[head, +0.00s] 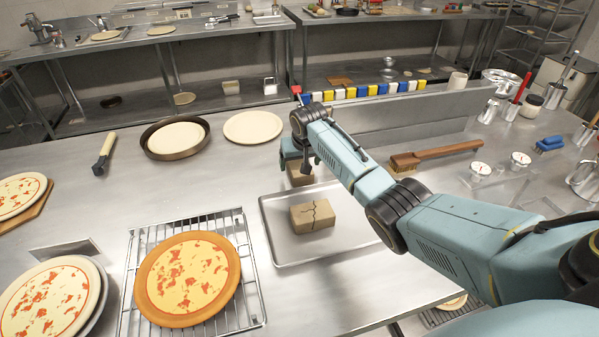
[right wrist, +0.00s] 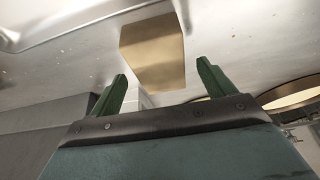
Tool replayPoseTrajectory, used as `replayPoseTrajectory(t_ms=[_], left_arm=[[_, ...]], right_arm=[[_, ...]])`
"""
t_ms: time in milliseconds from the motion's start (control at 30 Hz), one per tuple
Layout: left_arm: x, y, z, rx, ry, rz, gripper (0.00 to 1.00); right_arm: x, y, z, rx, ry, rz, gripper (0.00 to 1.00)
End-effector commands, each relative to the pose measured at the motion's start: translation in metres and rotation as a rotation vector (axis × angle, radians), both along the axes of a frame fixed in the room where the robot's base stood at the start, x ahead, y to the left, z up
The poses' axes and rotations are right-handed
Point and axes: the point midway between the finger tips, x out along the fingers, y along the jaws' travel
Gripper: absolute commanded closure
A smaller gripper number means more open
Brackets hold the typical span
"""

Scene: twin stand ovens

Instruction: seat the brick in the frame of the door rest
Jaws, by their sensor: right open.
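A plain brown brick (head: 299,174) stands on the steel table just behind the tray, partly hidden by my right gripper (head: 297,158). In the right wrist view the brick (right wrist: 153,52) shows tan, beyond and between the two green fingertips (right wrist: 162,72). The right gripper is open and empty, close above the brick; I cannot tell whether the fingers are beside it. A second brick (head: 313,215), with a dark crack across it, lies on the shallow metal tray (head: 290,250). I cannot make out the door rest or its frame. My left gripper is not in view.
A wire rack with a pizza (head: 187,279) stands left of the tray. A dark pan (head: 175,139) and a peel-handled tool (head: 104,153) lie at the left.

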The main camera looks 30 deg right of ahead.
Motion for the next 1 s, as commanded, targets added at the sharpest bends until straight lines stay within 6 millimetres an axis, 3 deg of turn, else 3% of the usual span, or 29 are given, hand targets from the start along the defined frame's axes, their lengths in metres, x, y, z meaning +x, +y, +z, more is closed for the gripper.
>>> replayPoseTrajectory(t_ms=[167,1000], left_arm=[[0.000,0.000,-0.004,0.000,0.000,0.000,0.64],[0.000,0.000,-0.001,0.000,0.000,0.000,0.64]], right_arm=[[0.004,-0.001,-0.011,0.000,0.000,0.001,0.18],[0.004,-0.001,-0.016,0.000,0.000,0.000,0.18]])
